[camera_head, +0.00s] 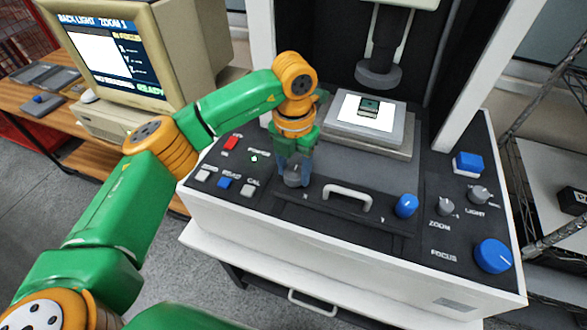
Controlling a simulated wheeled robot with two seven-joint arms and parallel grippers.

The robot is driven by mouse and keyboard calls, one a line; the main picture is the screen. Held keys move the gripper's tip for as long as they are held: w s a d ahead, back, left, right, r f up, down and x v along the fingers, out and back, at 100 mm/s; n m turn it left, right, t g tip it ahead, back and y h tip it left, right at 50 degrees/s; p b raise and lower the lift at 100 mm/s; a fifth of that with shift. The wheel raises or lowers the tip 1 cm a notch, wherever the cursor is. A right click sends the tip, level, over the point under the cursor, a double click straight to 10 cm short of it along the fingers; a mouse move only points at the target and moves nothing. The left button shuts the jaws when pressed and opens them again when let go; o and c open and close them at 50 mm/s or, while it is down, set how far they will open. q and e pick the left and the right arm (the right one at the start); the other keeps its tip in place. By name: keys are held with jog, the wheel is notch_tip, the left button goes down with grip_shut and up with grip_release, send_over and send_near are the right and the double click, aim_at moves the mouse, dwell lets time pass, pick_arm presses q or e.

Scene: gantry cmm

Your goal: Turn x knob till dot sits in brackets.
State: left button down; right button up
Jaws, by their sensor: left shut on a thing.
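My left gripper (292,172) reaches down from the upper left onto the machine's front panel. A blue knob (406,206) sits right of the handle. The monitor (100,55) at the upper left shows a white picture area, "BACK LIGHT", "ZOOM 1" and green text at the bottom. I cannot make out a dot or brackets on it. My right gripper is not in view.
The stage (365,125) carries a small dark part (370,105) on a lit white plate, under a lens (379,74). The white handle (347,193) stands right of my gripper. Zoom, light and focus knobs (493,256) are at the right; a red switch (231,143) is at the left.

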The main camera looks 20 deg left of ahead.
aim_at(294, 172)
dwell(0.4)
pick_arm(q)
jog(key=shift+c, duration=1.3)
grip_release()
notch_tip(294, 172, up, 7)
jog(key=shift+r+b, duration=0.1)
jog(key=shift+b, duration=0.65)
